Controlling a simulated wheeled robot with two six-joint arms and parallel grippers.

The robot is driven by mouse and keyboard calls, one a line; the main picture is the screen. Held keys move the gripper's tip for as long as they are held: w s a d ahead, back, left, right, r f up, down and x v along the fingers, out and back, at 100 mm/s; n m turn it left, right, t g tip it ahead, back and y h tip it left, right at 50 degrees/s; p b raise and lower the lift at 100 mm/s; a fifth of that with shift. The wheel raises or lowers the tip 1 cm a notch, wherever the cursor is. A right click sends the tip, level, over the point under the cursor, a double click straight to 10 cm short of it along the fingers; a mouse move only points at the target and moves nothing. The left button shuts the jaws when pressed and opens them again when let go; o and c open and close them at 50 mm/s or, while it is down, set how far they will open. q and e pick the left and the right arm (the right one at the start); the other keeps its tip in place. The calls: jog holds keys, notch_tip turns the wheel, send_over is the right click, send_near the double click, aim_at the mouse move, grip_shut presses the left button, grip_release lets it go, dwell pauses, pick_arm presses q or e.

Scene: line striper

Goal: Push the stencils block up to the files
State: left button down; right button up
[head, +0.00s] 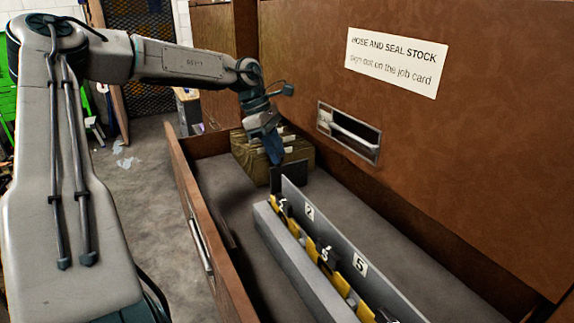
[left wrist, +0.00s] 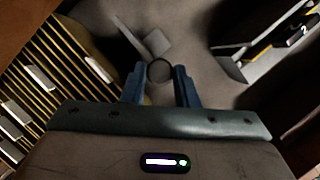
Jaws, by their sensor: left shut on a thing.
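My left gripper (head: 274,158) reaches down into the open drawer beside a wooden slotted block. In the left wrist view its two blue fingers (left wrist: 159,85) are shut on a dark round knob (left wrist: 159,70). A small dark upright plate (head: 291,173) stands just below the fingertips in the head view; I cannot tell whether the knob belongs to it. The wooden slotted block (head: 247,160) holds thin upright pieces with white tabs. It shows at the left in the left wrist view (left wrist: 62,60). No label shows which thing is the stencils block or the files. My right gripper is not in view.
A long grey rack (head: 290,262) with yellow pieces and plates numbered 2 and 5 runs along the drawer. The brown drawer front (head: 207,235) bounds it at left, the cabinet face (head: 440,150) at right. Bare drawer floor (head: 228,200) lies left of the rack.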

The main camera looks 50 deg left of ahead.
pick_arm(q)
jog(key=a, duration=0.1)
jog(key=w+a, duration=0.1)
jog(key=shift+a+r, duration=0.15)
jog(key=shift+a, duration=0.25)
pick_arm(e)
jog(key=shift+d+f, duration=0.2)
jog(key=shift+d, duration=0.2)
pick_arm(q)
jog(key=c, duration=1.5)
grip_release()
jog(key=shift+o, duration=0.3)
jog(key=shift+a, duration=0.25)
